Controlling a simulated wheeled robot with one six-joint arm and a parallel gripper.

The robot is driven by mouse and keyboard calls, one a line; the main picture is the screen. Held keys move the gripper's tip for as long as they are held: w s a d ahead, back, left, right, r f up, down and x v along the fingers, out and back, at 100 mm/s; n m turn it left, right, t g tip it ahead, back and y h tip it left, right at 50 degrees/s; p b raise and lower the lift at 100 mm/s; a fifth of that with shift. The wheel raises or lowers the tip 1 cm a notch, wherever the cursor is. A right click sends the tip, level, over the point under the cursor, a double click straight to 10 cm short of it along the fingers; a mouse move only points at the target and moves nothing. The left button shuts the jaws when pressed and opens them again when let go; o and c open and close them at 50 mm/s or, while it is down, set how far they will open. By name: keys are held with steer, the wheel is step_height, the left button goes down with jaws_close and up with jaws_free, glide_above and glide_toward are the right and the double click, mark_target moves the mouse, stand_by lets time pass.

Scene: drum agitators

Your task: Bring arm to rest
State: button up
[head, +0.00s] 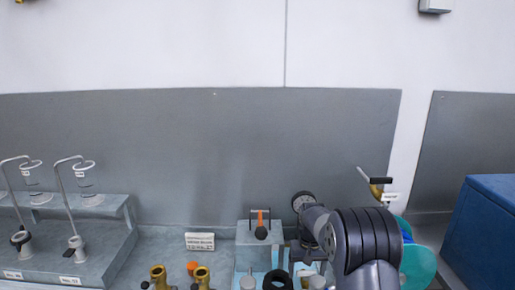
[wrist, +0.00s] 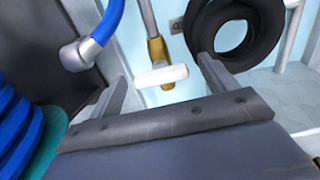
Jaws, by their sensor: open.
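My arm reaches up from the bottom right of the head view and bends down over the bench. Its end is largely hidden there behind its own links. In the wrist view my gripper (wrist: 164,70) is open, its two fingers wide apart. Between and beyond the fingers is a white T-shaped handle (wrist: 160,76) on a brass stem (wrist: 157,48). I cannot tell whether the handle lies within the jaws, but neither finger visibly touches it. A black ring (wrist: 235,32) lies just past the right finger.
A blue hose (wrist: 98,28) with a grey end is close to the left finger. A grey stepped stand (head: 105,238) with wire stirrers is at left. Brass fittings (head: 203,277) and an orange ball (head: 192,268) stand at front. A blue box (head: 485,225) is at right.

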steer(key=shift+r+n, duration=0.15)
steer(key=shift+n, duration=0.65)
